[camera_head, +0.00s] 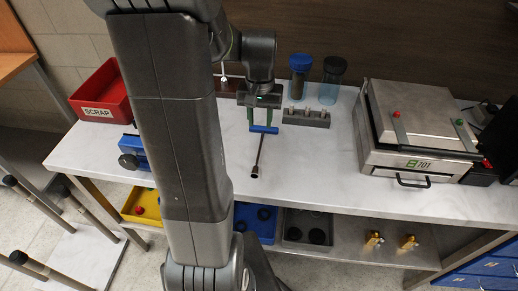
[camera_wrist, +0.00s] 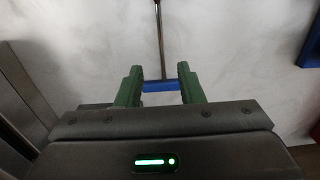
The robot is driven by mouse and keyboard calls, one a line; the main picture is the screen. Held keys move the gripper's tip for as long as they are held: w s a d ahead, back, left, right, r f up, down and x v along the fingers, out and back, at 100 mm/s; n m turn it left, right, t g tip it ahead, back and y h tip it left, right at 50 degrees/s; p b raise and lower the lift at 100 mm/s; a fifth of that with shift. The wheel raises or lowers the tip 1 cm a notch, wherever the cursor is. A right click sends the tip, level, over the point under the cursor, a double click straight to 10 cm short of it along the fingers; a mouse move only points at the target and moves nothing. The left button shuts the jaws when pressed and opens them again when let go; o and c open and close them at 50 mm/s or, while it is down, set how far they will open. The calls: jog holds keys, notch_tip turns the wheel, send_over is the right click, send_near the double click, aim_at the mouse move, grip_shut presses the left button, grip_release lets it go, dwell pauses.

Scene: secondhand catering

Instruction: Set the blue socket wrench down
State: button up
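The socket wrench has a blue crossbar handle (camera_head: 263,129) and a thin dark shaft (camera_head: 259,153) ending in a dark socket. It appears to lie on the white worktop, with its shaft pointing toward the front edge. My gripper (camera_head: 263,125) points down over the handle, its green fingers wide apart. In the wrist view, the blue handle (camera_wrist: 161,86) spans the gap between the fingertips of my gripper (camera_wrist: 160,78), and the shaft (camera_wrist: 160,38) runs away between them. Whether the fingertips touch the handle's ends cannot be told.
A grey block with small pegs (camera_head: 306,117) stands close right of my gripper, with lidded cups (camera_head: 330,92) behind it. A metal press (camera_head: 415,135) is at the right. A red scrap bin (camera_head: 103,94) is at the left. The worktop (camera_head: 310,165) right of the shaft is clear.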

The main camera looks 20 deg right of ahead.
send_over(259, 152)
jog(key=f, duration=0.6)
jog(key=shift+w+d+f, duration=0.2)
jog(key=shift+w, duration=0.05)
jog(key=shift+s+a+f+p, duration=0.15)
jog(key=shift+f+p, duration=0.2)
jog(key=shift+f, duration=0.2)
jog(key=shift+f+p, duration=0.4)
jog(key=shift+f, duration=1.75)
jog(key=shift+s, duration=0.1)
jog(key=shift+c, duration=0.4)
grip_shut()
